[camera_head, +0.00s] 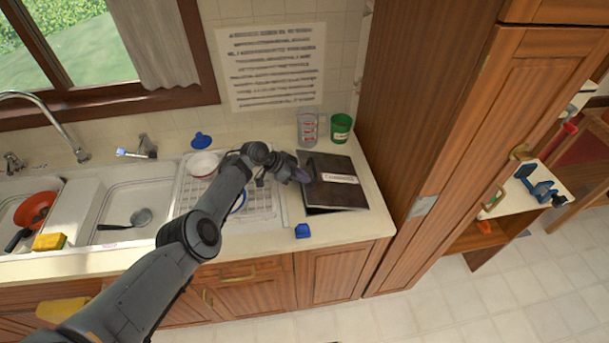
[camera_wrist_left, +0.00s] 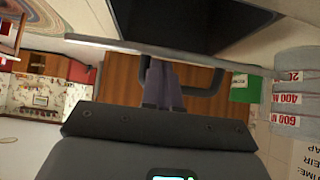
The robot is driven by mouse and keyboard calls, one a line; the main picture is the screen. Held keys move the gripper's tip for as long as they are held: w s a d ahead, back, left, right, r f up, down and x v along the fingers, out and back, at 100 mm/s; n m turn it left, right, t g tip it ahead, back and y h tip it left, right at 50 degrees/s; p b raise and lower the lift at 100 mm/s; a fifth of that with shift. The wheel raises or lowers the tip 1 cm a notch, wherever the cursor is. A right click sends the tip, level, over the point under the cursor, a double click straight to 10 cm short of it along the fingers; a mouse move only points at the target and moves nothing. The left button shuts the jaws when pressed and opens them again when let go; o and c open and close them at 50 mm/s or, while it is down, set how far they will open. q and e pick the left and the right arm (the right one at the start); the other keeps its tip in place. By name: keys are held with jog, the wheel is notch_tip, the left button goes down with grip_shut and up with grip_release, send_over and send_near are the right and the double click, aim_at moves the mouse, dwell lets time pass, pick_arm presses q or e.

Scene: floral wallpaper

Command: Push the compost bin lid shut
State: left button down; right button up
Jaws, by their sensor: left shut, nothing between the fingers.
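The compost bin (camera_head: 345,194) is a dark box with a white label on the right part of the counter. Its dark top slants, and I cannot tell exactly how far the lid is open. My left gripper (camera_head: 301,176) is at the bin's left side, its purple fingers shut and empty. In the left wrist view the shut fingers (camera_wrist_left: 165,84) point toward a large dark panel (camera_wrist_left: 195,22) of the bin with a pale edge. A black loop, perhaps a handle, shows around the fingertips; contact is unclear. My right gripper is not in view.
A measuring jug (camera_head: 308,126) and a green cup (camera_head: 341,128) stand behind the bin. A tall wooden cabinet (camera_head: 440,130) closes off the right. A dish rack (camera_head: 262,209) with a white bowl (camera_head: 203,164) is left.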

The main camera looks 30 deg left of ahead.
pick_arm(q)
jog(key=shift+s+a+f+b, duration=0.15)
jog(key=shift+a+f+b, duration=0.1)
jog(key=shift+f, duration=0.35)
jog(key=shift+s+a+f+b, duration=0.1)
jog(key=shift+s+f+b, duration=0.1)
jog(key=shift+f, duration=0.35)
jog(key=shift+s+a+f+b, duration=0.1)
jog(key=shift+a+f+b, duration=0.15)
jog(key=shift+f, duration=0.35)
